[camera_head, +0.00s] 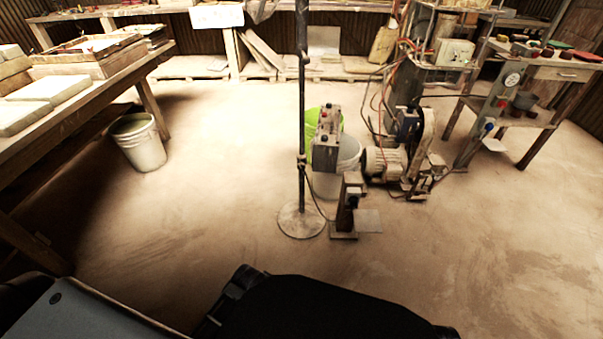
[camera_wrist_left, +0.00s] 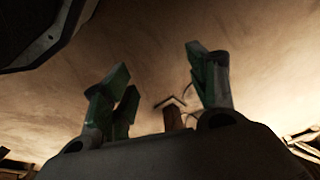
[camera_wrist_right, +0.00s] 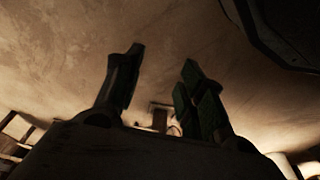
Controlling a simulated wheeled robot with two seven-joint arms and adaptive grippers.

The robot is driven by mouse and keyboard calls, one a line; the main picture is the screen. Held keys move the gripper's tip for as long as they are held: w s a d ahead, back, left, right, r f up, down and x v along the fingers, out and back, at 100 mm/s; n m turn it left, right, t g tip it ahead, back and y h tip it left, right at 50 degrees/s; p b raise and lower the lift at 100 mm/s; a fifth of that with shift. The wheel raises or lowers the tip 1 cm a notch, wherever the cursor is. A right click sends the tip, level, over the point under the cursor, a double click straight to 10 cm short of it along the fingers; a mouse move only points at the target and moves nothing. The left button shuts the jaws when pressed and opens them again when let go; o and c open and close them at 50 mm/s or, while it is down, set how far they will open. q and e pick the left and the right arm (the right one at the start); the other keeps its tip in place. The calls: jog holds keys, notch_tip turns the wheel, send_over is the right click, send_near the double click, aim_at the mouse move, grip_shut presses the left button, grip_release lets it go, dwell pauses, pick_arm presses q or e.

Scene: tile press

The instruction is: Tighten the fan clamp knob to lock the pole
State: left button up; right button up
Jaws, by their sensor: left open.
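A dark upright pole (camera_head: 302,105) stands on a round dusty base (camera_head: 301,224) near the middle of the head view; its top is cut off. A small joint or collar (camera_head: 302,160) shows low on the pole; I cannot tell whether it is the clamp knob. No fan is clearly visible. My left gripper (camera_wrist_left: 158,60) is open and empty, with green finger pads, in the left wrist view. My right gripper (camera_wrist_right: 163,57) has its fingers apart with nothing between them in the right wrist view. Neither gripper is identifiable in the head view.
A control box (camera_head: 327,139) and a foot pedal stand (camera_head: 348,205) are close right of the pole. Behind are a white bucket (camera_head: 347,165) and a motor (camera_head: 383,162). A workbench (camera_head: 85,110) and another bucket (camera_head: 137,145) are left. The floor in front is clear.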

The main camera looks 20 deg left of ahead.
pick_arm(q)
jog(key=w+a+r+n+t+y+b, duration=0.1)
jog(key=w+a+t+y+b, duration=0.4)
jog(key=w, duration=0.7)
jog(key=w+a+r+n+t+y+b, duration=0.1)
jog(key=w+a+r+t+y+b, duration=0.15)
jog(key=w+a+b, duration=0.65)
jog(key=w+d+r+m+t+h+p, duration=0.1)
jog(key=w+d+m+t, duration=0.2)
jog(key=w, duration=0.7)
jog(key=w+d+r+m+t+h, duration=0.1)
jog(key=w+d+m+t, duration=0.3)
jog(key=w+d, duration=0.4)
jog(key=shift+w+r+h+p, duration=0.35)
jog(key=shift+w+r, duration=0.45)
jog(key=shift+w, duration=0.35)
pick_arm(e)
jog(key=a+f+t+y, duration=0.4)
jog(key=a+f, duration=0.1)
jog(key=a, duration=0.5)
jog(key=shift+s+f+y, duration=0.35)
jog(key=shift+f+y, duration=0.05)
pick_arm(q)
jog(key=shift+d, duration=0.1)
pick_arm(e)
jog(key=shift+a, duration=0.1)
